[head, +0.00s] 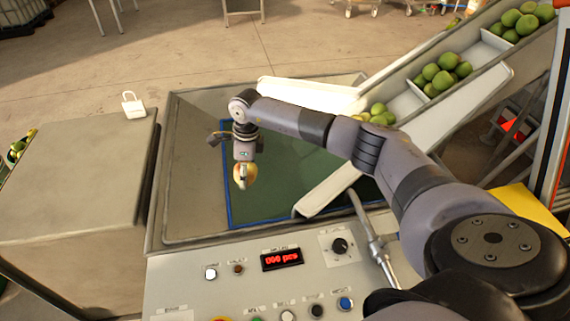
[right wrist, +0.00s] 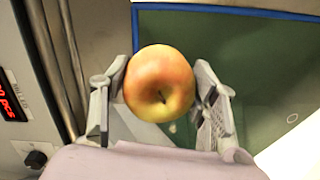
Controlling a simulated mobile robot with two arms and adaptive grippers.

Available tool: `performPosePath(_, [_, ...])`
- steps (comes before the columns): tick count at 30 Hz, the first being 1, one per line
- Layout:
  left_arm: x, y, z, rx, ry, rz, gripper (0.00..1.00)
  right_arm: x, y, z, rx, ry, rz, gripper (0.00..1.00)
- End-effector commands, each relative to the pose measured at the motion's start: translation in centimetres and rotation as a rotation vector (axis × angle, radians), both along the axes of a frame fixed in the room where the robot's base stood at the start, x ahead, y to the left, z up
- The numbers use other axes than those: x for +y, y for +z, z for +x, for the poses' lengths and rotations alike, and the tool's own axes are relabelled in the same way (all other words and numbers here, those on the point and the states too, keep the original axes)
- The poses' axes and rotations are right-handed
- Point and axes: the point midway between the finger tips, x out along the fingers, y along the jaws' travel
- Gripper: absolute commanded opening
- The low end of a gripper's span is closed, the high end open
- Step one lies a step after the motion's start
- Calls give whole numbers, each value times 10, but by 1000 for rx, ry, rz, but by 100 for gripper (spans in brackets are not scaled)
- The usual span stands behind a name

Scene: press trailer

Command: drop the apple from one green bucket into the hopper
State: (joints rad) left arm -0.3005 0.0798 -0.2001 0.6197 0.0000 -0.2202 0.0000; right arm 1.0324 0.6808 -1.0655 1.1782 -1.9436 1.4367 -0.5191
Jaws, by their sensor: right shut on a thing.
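A yellow-red apple (head: 248,172) is between the fingers of my right gripper (head: 244,178), which is shut on it. The right wrist view shows the apple (right wrist: 160,84) stem side up, with a finger of the gripper (right wrist: 160,95) on each side. In the head view they appear over the hopper (head: 195,190), a wide grey basin with a blue-edged green floor. The height above it is hard to judge. A green container (head: 5,170), perhaps a bucket, is cut off at the left edge with fruit in it. My left gripper is not in view.
A conveyor (head: 478,52) with several green fruits slopes down into the hopper from the upper right. A control panel (head: 220,300) with a red display lies in front. A grey cabinet (head: 75,190) with a padlock-shaped object (head: 133,106) stands left.

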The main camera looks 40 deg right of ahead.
Motion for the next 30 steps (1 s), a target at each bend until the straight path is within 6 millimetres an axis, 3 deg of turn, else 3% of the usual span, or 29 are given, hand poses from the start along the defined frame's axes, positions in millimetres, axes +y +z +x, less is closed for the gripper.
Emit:
performPosePath(13, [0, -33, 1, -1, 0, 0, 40, 0, -50, 0, -1, 0, 2, 23])
performPosePath(24, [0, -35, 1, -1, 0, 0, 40, 0, -56, 0, -2, 0, 1, 23])
performPosePath(25, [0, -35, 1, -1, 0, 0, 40, 0, -56, 0, -1, 0, 0, 56])
performPosePath(30, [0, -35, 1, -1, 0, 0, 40, 0, -56, 0, -1, 0, 1, 67])
